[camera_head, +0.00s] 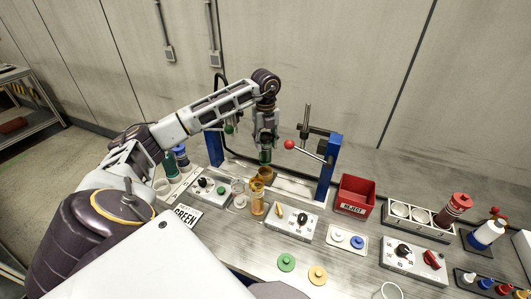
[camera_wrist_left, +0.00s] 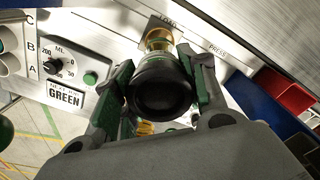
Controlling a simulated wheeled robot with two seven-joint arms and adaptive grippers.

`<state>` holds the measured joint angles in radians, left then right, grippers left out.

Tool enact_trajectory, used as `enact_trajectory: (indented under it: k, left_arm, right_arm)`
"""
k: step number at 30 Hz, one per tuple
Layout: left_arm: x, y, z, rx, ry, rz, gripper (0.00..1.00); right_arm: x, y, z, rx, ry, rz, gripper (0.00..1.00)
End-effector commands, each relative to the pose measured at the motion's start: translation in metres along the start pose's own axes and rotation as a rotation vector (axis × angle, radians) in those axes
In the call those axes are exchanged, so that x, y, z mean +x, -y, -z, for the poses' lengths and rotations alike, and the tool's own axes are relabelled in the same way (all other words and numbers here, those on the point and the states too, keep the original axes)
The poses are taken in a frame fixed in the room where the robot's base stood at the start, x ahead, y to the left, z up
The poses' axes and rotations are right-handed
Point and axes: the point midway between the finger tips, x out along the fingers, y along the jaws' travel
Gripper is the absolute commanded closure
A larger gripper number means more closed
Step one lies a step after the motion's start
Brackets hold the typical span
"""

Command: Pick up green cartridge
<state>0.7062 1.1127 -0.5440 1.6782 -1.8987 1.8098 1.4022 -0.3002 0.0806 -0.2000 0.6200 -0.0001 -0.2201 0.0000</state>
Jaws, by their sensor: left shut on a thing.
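The green cartridge (camera_head: 265,157) is upright between the fingers of my left gripper (camera_head: 265,140), which points straight down at the press station. In the left wrist view its black round end (camera_wrist_left: 162,92) faces the camera, between the two fingers of the left gripper (camera_wrist_left: 160,95). The fingers are closed against its sides. A brown-amber cup (camera_head: 266,174) is just below the cartridge at the spot marked LOAD; it also shows in the left wrist view (camera_wrist_left: 158,38). Whether the cartridge touches the cup is unclear. My right gripper is out of view.
A blue-posted press frame (camera_head: 327,170) with a red-knobbed lever (camera_head: 289,145) stands around the station. A red reject bin (camera_head: 355,196) is to the right. A dial box with a green button (camera_head: 208,187), a GREEN sign (camera_head: 186,215) and an amber cylinder (camera_head: 257,198) are in front.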

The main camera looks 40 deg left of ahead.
Motion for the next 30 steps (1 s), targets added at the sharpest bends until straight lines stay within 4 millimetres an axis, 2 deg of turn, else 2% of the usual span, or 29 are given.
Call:
enact_trajectory:
  k: [6, 15, 21, 30]
  left_arm:
    - [-0.038, 0.001, -0.001, 0.0, 0.002, 0.004, 1.0]
    - [-0.076, 0.0, 0.0, -0.001, 0.001, 0.002, 1.0]
    - [-0.09, 0.0, 0.0, 0.0, 0.0, 0.001, 1.0]
    - [-0.095, 0.0, 0.0, 0.0, 0.0, 0.001, 1.0]
  right_arm:
    - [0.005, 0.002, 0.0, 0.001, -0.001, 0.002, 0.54]
    - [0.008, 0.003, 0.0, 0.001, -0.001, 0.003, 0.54]
    - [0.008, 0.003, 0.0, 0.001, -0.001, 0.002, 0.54]
    - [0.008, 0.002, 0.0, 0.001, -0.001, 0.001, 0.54]
